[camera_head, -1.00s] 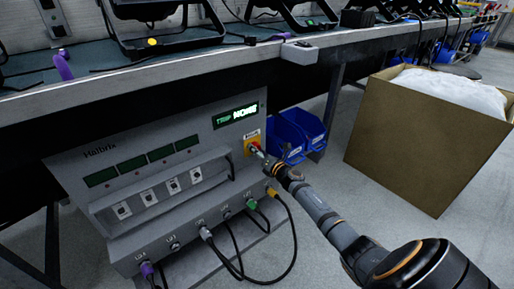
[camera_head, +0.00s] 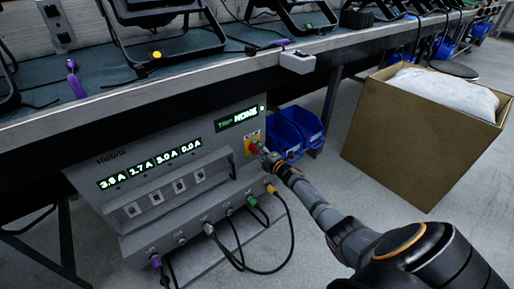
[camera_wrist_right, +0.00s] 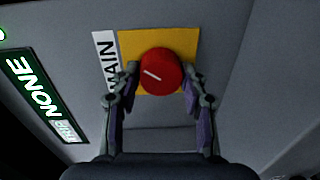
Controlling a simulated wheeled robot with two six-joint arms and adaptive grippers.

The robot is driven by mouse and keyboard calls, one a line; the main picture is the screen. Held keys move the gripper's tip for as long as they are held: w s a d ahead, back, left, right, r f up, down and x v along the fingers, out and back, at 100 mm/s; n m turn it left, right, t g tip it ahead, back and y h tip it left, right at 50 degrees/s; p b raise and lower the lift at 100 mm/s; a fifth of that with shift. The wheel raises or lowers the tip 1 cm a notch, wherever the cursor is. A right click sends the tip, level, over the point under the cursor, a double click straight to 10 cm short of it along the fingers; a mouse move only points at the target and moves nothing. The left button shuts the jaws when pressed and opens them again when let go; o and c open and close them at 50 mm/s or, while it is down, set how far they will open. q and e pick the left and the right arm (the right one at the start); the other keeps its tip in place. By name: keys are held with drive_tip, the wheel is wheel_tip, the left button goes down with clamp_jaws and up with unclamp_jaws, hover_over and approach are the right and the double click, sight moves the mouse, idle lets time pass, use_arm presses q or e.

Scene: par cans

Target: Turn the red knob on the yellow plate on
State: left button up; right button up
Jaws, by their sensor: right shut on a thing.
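The red knob (camera_wrist_right: 161,72) sits on the yellow plate (camera_wrist_right: 132,46), with a white label reading MAIN (camera_wrist_right: 106,62) beside it in the right wrist view. The knob's white mark lies slanted in that view. My right gripper (camera_wrist_right: 161,80) is shut on the red knob, one finger on each side. In the head view the yellow plate (camera_head: 245,136) is on the right part of the grey Halbrix unit (camera_head: 110,170), and my right gripper (camera_head: 262,150) reaches it from the lower right. The unit's displays (camera_head: 150,164) are lit with ampere readings. My left gripper is not in view.
The unit stands under a long bench (camera_head: 200,79) with lamps on it. Blue bins (camera_head: 297,130) are just right of the plate. A cardboard box (camera_head: 415,145) stands on the floor at right. Cables (camera_head: 290,235) hang from the unit's lower front.

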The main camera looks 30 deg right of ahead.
drive_tip(key=shift+m+p, duration=0.3)
drive_tip(key=shift+m, duration=0.5)
drive_tip(key=o, duration=1.2)
drive_tip(key=shift+c, duration=0.2)
drive_tip(key=s+d, duration=0.1)
drive_tip(key=s, duration=1.1)
drive_tip(key=shift+r, duration=0.4)
